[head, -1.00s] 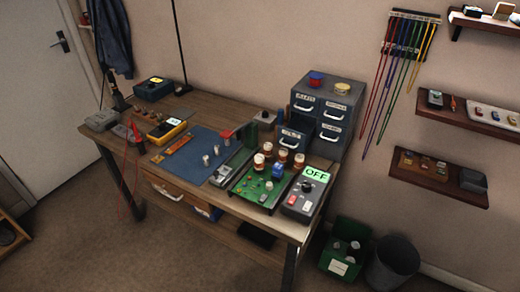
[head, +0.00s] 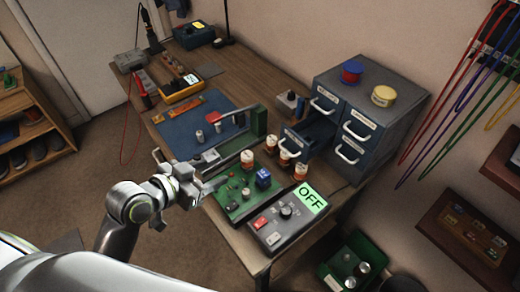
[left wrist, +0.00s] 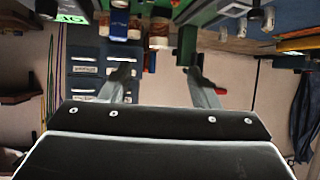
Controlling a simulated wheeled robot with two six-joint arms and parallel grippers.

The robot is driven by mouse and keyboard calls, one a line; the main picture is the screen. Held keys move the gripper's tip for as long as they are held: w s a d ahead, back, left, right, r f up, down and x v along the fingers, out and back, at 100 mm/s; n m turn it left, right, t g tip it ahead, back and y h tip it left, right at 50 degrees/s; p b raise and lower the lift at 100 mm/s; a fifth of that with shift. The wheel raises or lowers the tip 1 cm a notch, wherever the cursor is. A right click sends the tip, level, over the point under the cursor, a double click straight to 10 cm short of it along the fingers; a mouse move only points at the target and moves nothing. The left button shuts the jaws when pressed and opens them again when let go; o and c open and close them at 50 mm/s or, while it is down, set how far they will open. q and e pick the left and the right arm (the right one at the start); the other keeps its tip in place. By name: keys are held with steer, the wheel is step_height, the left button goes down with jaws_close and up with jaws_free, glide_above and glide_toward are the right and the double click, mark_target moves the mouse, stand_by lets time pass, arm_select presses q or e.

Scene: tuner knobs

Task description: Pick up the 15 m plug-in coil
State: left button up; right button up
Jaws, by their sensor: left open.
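Several plug-in coils, white-topped with orange-brown bands, stand by the back edge of the green circuit board (head: 232,202). One coil (head: 247,160) is at the left; others are a back coil (head: 271,145), a middle coil (head: 284,158) and a right coil (head: 300,172). Their labels are too small to read, so I cannot tell which is the 15 m one. My left gripper (head: 203,190) is open and empty over the board's left side, apart from the coils. In the left wrist view its fingers (left wrist: 158,73) are spread, with a coil (left wrist: 158,35) beyond them. My right gripper is not in view.
A grey control box (head: 285,219) reading OFF stands right of the board. A blue drawer cabinet (head: 370,112) with an open drawer stands behind the coils. A blue mat (head: 185,133) lies further left.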

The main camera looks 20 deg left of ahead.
mark_target(251, 157)
arm_select(q)
steer(key=x, duration=0.5)
steer(key=shift+w+d+p, duration=0.1)
steer(key=shift+w+p, duration=0.05)
steer(key=shift+p, duration=0.15)
steer(key=x, duration=0.5)
steer(key=shift+w+d, duration=0.1)
steer(key=shift+p+x, duration=0.85)
steer(key=shift+x, duration=2.25)
steer(key=shift+f, duration=0.1)
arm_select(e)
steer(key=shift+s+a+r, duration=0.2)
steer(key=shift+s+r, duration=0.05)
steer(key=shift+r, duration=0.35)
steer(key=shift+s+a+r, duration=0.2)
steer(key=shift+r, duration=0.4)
arm_select(q)
steer(key=shift+c, duration=0.2)
steer(key=c, duration=1)
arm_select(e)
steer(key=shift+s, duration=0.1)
arm_select(q)
steer(key=shift+c, duration=0.2)
